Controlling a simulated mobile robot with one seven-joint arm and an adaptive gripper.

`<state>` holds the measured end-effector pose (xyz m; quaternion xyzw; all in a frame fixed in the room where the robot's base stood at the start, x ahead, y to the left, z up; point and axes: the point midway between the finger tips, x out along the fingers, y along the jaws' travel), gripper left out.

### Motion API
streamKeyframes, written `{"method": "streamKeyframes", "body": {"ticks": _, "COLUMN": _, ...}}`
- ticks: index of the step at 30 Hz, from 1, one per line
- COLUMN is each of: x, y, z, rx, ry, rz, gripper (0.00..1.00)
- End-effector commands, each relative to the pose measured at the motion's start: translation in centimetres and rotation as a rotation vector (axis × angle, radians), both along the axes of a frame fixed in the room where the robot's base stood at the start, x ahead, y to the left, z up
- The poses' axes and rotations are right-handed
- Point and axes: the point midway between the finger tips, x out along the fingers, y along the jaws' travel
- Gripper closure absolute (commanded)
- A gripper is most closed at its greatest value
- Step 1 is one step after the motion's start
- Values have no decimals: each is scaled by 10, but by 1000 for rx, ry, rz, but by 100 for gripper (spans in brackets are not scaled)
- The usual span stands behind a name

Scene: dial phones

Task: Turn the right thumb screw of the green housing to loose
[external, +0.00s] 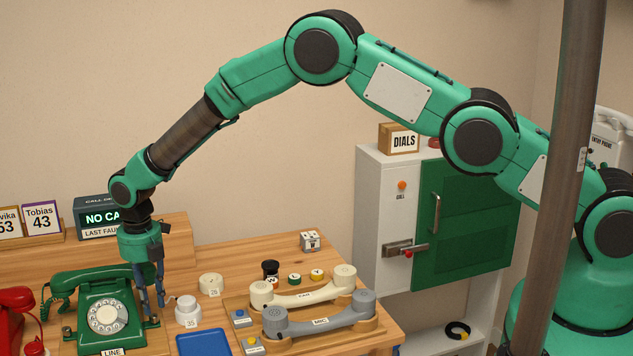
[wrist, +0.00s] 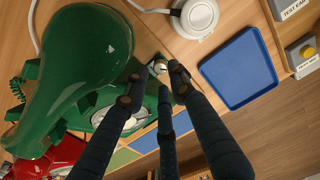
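The green housing (external: 98,290) is a green dial phone at the lower left, with a pale dial (external: 107,316) and a handset on top. Its right thumb screw (external: 152,321) is a small brassy knob at the housing's right side. In the wrist view the screw (wrist: 158,66) shows just beyond and between the fingertips, partly hidden. My gripper (external: 150,302) points down over it. In the wrist view the dark fingers of my gripper (wrist: 157,84) are spread apart with nothing held. Contact with the screw cannot be told. A left brassy knob (external: 67,333) stands across the housing.
A red phone (external: 15,310) is at the far left. A white round device (external: 187,310) stands close right of my gripper, with a blue tray (external: 204,342) in front. Cream (external: 303,289) and grey (external: 318,316) handsets lie farther right. Bare wood lies behind the round parts.

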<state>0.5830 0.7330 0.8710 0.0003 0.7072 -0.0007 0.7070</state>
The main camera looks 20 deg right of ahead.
Motion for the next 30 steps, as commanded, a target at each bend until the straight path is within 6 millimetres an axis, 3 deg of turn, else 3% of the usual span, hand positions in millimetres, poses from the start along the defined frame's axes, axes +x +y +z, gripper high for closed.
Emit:
{"method": "streamKeyframes", "body": {"ticks": 20, "x": 1, "y": 1, "z": 104, "rx": 2, "ry": -1, "rz": 1, "gripper": 75}}
{"method": "streamKeyframes", "body": {"ticks": 30, "x": 22, "y": -32, "z": 137, "rx": 18, "ry": -13, "rz": -135, "gripper": 75}}
